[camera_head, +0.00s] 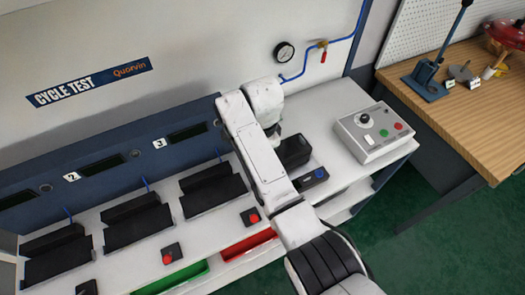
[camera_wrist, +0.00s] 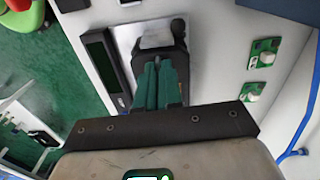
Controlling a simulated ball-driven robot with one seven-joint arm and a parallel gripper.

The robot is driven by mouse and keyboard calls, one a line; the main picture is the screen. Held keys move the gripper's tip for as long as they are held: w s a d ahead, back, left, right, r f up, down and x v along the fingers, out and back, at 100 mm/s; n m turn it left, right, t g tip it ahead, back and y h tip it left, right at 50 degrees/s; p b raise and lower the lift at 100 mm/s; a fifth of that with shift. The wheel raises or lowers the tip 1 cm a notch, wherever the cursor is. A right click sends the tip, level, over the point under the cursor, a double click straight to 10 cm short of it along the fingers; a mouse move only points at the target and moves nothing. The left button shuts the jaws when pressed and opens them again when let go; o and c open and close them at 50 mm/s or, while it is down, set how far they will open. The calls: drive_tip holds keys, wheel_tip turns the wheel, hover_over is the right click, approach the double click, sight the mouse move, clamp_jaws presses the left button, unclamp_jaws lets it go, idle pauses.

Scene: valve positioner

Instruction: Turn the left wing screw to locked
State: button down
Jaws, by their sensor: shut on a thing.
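My gripper (camera_wrist: 160,84) shows in the wrist view as two green fingers side by side. Its fingertips are at a dark device (camera_wrist: 173,55) with a pale grey part on a light plate. The fingers are shut on a small part of this device, largely hidden between the tips. I cannot make out the left wing screw or its locked mark. In the head view, the black device (camera_head: 294,150) stands on the white bench beside my arm. My arm hides the gripper's tips there.
A control box (camera_head: 373,131) with buttons and a knob stands to the right. Black stands (camera_head: 212,189), red-button boxes (camera_head: 251,216) and green (camera_head: 172,279) and red (camera_head: 247,245) trays are to the left. Small green boards (camera_wrist: 262,90) lie right of the fingers in the wrist view.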

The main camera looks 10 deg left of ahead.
drive_tip(key=shift+m, duration=0.4)
drive_tip(key=c, duration=1.3)
unclamp_jaws()
drive_tip(key=shift+r, duration=0.1)
drive_tip(key=shift+r, duration=5.3)
